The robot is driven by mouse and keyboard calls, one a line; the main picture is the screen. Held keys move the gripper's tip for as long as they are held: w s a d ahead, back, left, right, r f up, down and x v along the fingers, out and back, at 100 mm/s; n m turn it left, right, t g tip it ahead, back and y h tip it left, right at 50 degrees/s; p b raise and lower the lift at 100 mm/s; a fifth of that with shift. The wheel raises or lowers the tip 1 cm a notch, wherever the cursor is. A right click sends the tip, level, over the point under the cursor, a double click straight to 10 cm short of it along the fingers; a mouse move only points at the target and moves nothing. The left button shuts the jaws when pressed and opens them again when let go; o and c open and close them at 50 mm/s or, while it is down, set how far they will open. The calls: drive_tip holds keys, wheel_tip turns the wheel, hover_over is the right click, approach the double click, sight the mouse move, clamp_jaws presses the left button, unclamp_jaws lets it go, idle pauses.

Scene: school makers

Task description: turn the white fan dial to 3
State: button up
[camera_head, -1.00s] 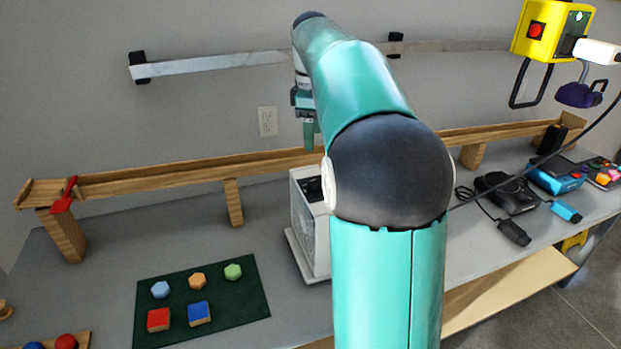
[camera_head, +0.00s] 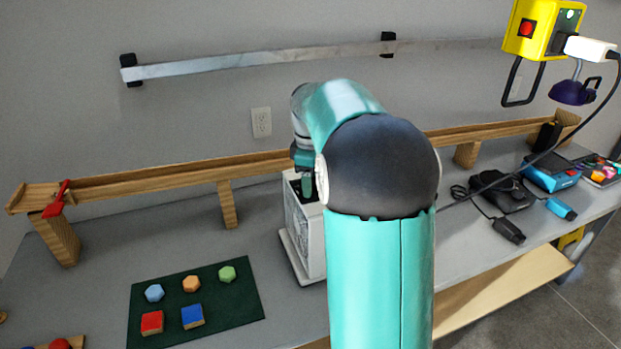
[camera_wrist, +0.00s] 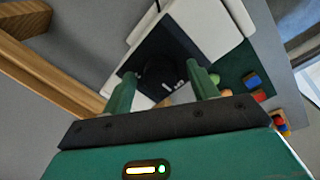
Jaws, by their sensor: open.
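The white fan (camera_head: 303,233) is a boxy white unit on the bench in the head view, partly hidden behind my arm. It also shows in the wrist view (camera_wrist: 210,22), with a dark top panel. A round dark dial (camera_wrist: 160,74) sits on that panel; its marks are too small and dark to read. My gripper (camera_wrist: 162,84) is open, with its two green fingers on either side of the dial in the picture. I cannot tell whether they touch it. In the head view my gripper (camera_head: 307,186) is low over the fan's top, partly hidden by my arm.
A wooden rail (camera_head: 150,182) runs behind the fan along the bench. A green mat (camera_head: 240,304) with several coloured blocks lies to the left. A black device with cables (camera_head: 505,192) and a blue box (camera_head: 552,174) are to the right. Bare grey bench lies between mat and fan.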

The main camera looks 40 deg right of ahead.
drive_tip(key=c, duration=1)
drive_tip(key=shift+m, duration=0.4)
drive_tip(key=m, duration=0.4)
drive_tip(key=shift+w+a+m, duration=0.1)
drive_tip(key=shift+a+m, duration=0.05)
drive_tip(key=shift+m, duration=0.15)
drive_tip(key=m, duration=0.5)
drive_tip(key=shift+g, duration=0.4)
drive_tip(key=m, duration=0.6)
drive_tip(key=shift+w+m, duration=0.1)
drive_tip(key=shift+m, duration=0.3)
drive_tip(key=m, duration=0.6)
drive_tip(key=shift+m+g, duration=0.3)
drive_tip(key=shift+m, duration=0.1)
